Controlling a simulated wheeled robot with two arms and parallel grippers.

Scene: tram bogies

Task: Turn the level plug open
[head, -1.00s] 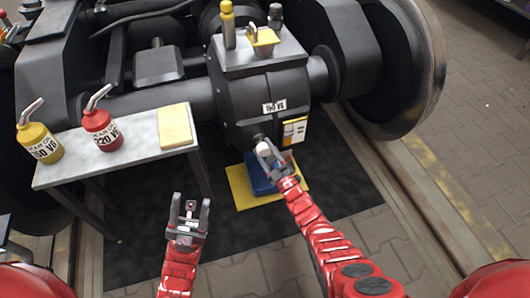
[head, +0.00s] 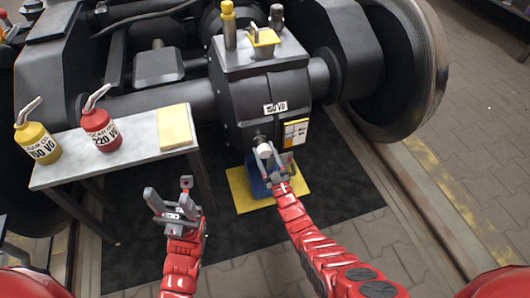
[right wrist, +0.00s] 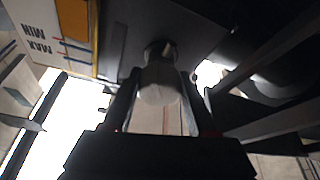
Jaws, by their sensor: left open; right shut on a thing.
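The level plug (head: 264,150) is a pale, short cylinder on the front of the black gearbox housing (head: 240,105), just left of a yellow-and-white label. My right gripper (head: 269,158) is shut around it. In the right wrist view the plug (right wrist: 160,88) sits between the two dark fingers of the right gripper (right wrist: 162,105), in line with a darker round fitting on the housing. The thread and seat are hidden. My left gripper (head: 168,191) is open and empty, in front of the gearbox and well to the left of the plug.
A blue tray (head: 258,186) stands on a yellow mat (head: 240,202) under the plug. A small table (head: 110,162) at left holds a yellow oil can (head: 38,145), a red oil can (head: 101,128) and a yellow cloth (head: 175,126). A large wheel (head: 405,70) stands at right.

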